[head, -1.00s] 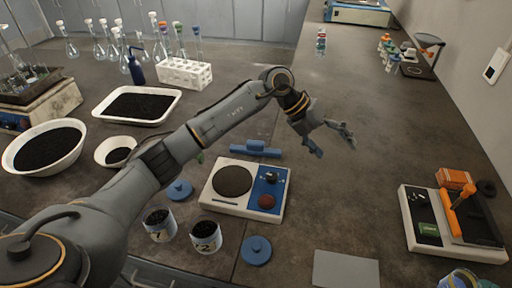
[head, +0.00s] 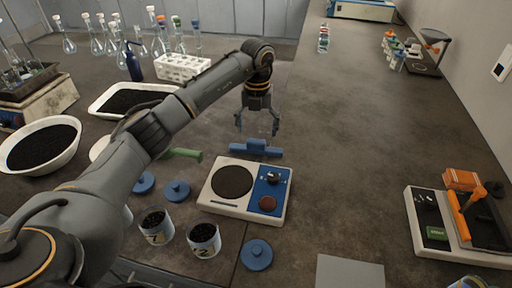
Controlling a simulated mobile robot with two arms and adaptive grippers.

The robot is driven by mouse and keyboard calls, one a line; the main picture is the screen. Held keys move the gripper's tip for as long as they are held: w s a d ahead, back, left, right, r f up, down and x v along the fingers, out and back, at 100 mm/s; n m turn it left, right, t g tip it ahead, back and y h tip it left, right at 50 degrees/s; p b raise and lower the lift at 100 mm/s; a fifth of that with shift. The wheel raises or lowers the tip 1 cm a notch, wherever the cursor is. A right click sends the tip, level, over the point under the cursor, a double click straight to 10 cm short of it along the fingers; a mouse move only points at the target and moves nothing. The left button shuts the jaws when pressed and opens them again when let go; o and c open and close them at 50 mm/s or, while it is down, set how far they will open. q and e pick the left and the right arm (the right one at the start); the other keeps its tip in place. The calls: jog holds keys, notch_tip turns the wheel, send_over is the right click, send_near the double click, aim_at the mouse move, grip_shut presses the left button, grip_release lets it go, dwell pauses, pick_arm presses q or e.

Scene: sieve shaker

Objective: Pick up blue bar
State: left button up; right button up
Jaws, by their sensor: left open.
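The blue bar (head: 256,149) lies on the dark bench just behind the white and blue device, with a raised grip at its middle. My left gripper (head: 257,131) points down, its two fingers spread open just above and behind the bar, one to each side of the raised grip. I cannot tell whether the fingers touch it. Nothing is between the fingers. My right gripper is not in view.
The white device with a round dark plate (head: 232,181) stands right in front of the bar. Beakers (head: 204,239), blue lids (head: 257,254) and a white rack (head: 183,67) are nearby. The bench to the right is clear up to the orange-handled device (head: 462,222).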

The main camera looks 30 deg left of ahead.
aim_at(256, 141)
pick_arm(q)
jog(key=f, duration=0.3)
jog(key=f+p, duration=0.1)
jog(key=f, duration=0.1)
jog(key=shift+w+a+f, duration=0.15)
jog(key=shift+w+a, duration=0.05)
jog(key=shift+a, duration=0.05)
jog(key=c, duration=1.3)
